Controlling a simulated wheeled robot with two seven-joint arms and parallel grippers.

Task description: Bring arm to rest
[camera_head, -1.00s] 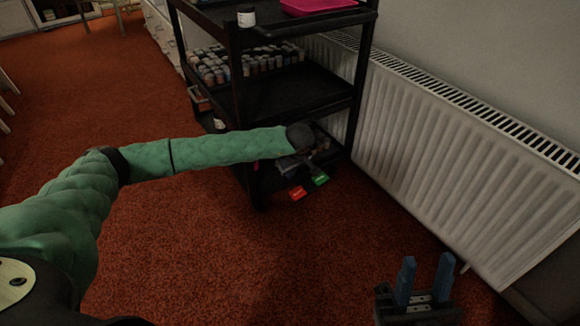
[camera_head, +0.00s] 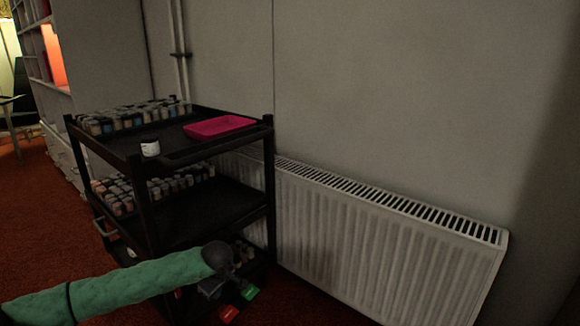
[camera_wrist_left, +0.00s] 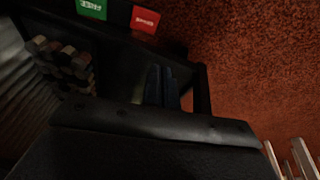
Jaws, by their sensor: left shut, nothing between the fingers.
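My left arm (camera_head: 135,284) comes in from the lower left of the head view, stretched out to the black cart. My left gripper (camera_head: 213,287) is at the cart's lowest shelf and looks small and dark there. In the left wrist view its two dark blue fingers (camera_wrist_left: 161,86) are together with nothing between them. A green label (camera_head: 250,291) and a red label (camera_head: 228,313) are close by the gripper. The wrist view shows the green label (camera_wrist_left: 92,7) and red label (camera_wrist_left: 145,18) upside down beyond the fingertips. My right gripper is out of view.
The black cart (camera_head: 145,205) holds several small jars (camera_head: 130,119), a white jar (camera_head: 150,148) and a pink tray (camera_head: 219,126). A white radiator (camera_head: 385,240) stands along the wall to its right. Red carpet (camera_head: 40,235) is open at left.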

